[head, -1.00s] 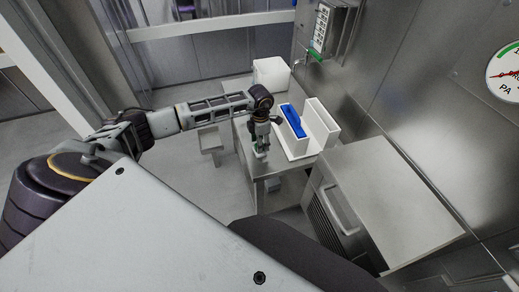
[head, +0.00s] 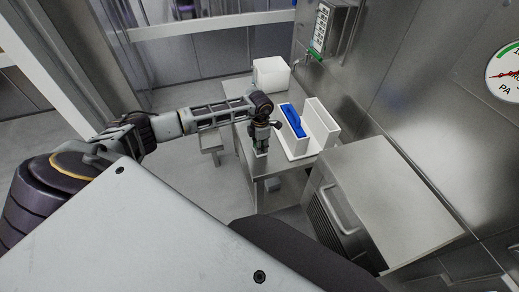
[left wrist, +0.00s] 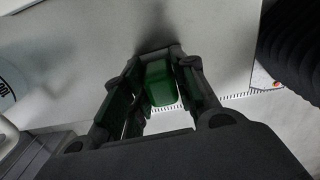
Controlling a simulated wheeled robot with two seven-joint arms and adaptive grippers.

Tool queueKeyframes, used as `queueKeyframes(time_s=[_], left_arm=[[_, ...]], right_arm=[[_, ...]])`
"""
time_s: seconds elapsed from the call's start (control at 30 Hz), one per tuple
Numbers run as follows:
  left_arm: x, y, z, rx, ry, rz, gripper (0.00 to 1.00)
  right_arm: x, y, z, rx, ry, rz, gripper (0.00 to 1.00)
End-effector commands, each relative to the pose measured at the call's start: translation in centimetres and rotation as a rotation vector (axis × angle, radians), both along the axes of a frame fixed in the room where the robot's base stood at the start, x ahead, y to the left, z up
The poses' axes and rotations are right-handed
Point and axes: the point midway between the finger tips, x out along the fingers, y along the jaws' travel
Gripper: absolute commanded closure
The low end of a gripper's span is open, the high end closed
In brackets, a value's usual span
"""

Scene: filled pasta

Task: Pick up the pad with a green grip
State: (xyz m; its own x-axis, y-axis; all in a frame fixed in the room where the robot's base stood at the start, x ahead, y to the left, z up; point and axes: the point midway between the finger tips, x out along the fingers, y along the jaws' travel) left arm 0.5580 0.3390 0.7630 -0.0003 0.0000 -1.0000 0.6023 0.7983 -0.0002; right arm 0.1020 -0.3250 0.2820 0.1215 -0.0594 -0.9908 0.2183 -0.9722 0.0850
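The pad's green grip (left wrist: 161,86) shows in the left wrist view as a dark green block between the two fingers of my left gripper (left wrist: 160,78). Narrow light gaps show beside the block, so the fingers look open around it and not clamped on it. The rest of the pad is hidden under the grip and the fingers. In the head view my left gripper (head: 260,150) points down at the near left part of the steel table (head: 247,158) and hides most of the pad. My right gripper is not in view.
A white holder (head: 319,125) with a blue-gripped pad (head: 292,120) stands just right of my left gripper. A white box (head: 271,74) is behind it. A steel cabinet with a handle (head: 385,205) stands at the right, and a steel wall (head: 420,110) rises behind.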

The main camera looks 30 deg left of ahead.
Motion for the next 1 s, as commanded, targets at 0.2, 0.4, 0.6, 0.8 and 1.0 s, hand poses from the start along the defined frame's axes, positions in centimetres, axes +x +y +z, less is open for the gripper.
queueKeyframes(time_s=[0.2, 0.4, 0.6, 0.8, 1.0], left_arm=[[0.0, 0.0, 0.0, 0.000, 0.000, 0.000, 0.97], [0.0, 0.0, 0.1, 0.000, 0.000, 0.000, 0.98], [0.1, 0.0, 1.0, 0.001, -0.001, 0.000, 0.98], [0.1, 0.1, 3.2, 0.001, -0.002, 0.000, 0.98], [0.1, 0.0, 6.3, 0.000, -0.004, 0.000, 0.98]], right_arm=[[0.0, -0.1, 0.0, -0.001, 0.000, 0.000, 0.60], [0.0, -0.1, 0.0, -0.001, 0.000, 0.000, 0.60], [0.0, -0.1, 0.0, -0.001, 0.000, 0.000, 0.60], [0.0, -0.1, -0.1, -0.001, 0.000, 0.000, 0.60], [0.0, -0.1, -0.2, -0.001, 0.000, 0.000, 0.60]])
